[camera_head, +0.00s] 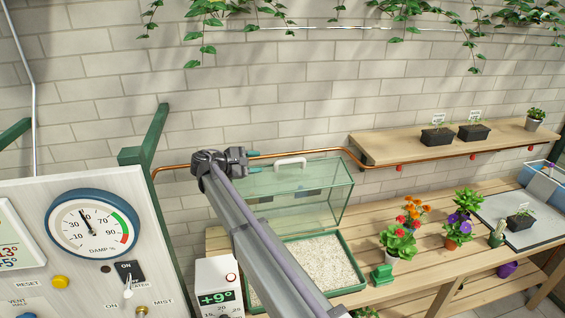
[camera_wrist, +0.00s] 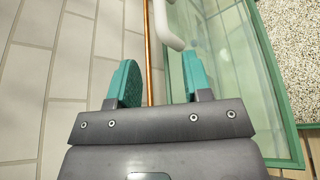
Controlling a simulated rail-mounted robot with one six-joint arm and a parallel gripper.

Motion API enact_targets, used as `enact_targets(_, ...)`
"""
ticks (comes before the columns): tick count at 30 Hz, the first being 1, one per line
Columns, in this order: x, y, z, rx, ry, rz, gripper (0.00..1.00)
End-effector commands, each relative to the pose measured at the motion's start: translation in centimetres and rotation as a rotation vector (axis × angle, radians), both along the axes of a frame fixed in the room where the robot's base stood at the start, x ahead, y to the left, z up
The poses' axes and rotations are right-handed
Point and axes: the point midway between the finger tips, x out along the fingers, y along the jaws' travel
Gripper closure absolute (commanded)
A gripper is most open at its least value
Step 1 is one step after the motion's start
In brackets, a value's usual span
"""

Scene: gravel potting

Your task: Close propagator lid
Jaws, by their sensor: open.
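The propagator's clear, green-tinted lid (camera_head: 315,190) stands tipped up at the back of its green-rimmed tray (camera_head: 362,268), which holds pale gravel. A white handle (camera_head: 290,161) sits on the lid's upper edge. My gripper (camera_head: 255,176) is open and empty at the lid's left side, its teal fingers pointing right. In the wrist view, the handle (camera_wrist: 166,28) shows just beyond the fingertips, nearer the right finger of my gripper (camera_wrist: 160,78). I cannot tell whether that finger touches the handle. The lid (camera_wrist: 215,60) fills the right part of that view. My arm hides the tray's left part.
A copper pipe (camera_head: 275,153) runs along the wall behind the lid. A shelf (camera_head: 385,150) with black pots is at the back right. Flowering pots (camera_head: 398,243) stand on the bench (camera_head: 420,280) right of the tray. A white control box (camera_head: 218,285) and a gauge panel (camera_head: 150,205) are at the left.

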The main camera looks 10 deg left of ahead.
Motion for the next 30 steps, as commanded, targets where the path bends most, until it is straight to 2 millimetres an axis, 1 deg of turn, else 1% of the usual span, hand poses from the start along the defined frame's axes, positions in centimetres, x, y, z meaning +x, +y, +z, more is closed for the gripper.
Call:
enact_targets(5, 0.4, -1.0, -0.4, 0.001, 0.0, -0.004, 0.55)
enact_targets(8, 1.5, -2.5, -1.0, 0.002, 0.0, -0.005, 0.55)
enact_targets(15, 4.7, -6.9, -2.5, 0.004, 0.0, -0.005, 0.55)
enact_targets(18, 5.6, -8.1, -2.8, 0.004, 0.0, -0.005, 0.55)
enact_targets(21, 6.0, -8.7, -2.9, 0.004, -0.001, -0.004, 0.55)
enact_targets(28, 6.1, -8.8, -2.8, 0.004, -0.001, -0.004, 0.55)
enact_targets(30, 6.1, -8.8, -2.8, 0.004, -0.001, -0.004, 0.6)
